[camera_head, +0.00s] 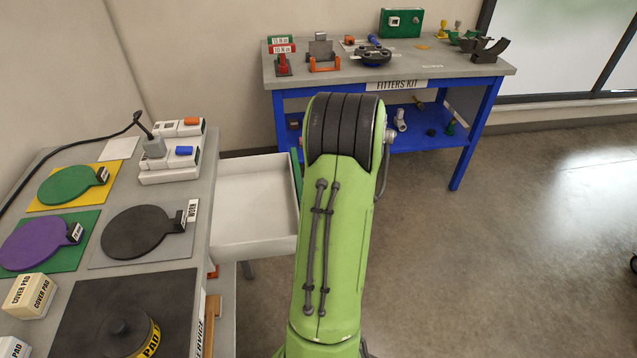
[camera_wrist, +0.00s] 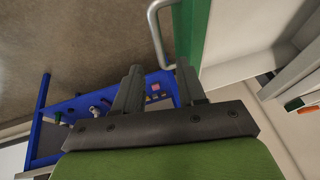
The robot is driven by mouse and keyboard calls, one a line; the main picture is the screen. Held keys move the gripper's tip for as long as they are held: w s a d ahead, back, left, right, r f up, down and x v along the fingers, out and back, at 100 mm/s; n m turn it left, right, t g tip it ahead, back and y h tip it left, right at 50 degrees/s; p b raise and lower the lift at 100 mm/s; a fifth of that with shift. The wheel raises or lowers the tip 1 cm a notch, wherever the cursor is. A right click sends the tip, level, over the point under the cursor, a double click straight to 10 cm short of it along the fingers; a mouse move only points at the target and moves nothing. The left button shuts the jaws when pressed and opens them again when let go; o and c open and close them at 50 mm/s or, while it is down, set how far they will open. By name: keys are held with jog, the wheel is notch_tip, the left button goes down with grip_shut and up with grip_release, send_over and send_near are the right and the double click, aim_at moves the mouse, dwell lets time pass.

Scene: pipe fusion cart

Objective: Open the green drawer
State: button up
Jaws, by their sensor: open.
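The green drawer stands pulled out from the grey bench, its white inside (camera_head: 255,200) showing empty in the head view. Its green front (camera_head: 297,172) shows as a thin strip beside my arm. In the wrist view the green front (camera_wrist: 197,28) runs down from the top edge, with a grey bar handle (camera_wrist: 157,32) on its outer side. My gripper (camera_wrist: 160,80) is open and empty, its fingers apart. The fingers lie below the handle in the picture, the right one close to the green front; I cannot tell whether it touches. In the head view my arm hides the gripper.
The grey bench (camera_head: 150,255) at left carries round pads, boxes and a white unit (camera_head: 170,165). A blue-legged fitters kit table (camera_head: 440,75) stands behind with several tools.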

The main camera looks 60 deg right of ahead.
jog(key=p+v, duration=0.2)
jog(key=v, duration=0.7)
jog(key=shift+r, duration=0.25)
jog(key=shift+s, duration=0.15)
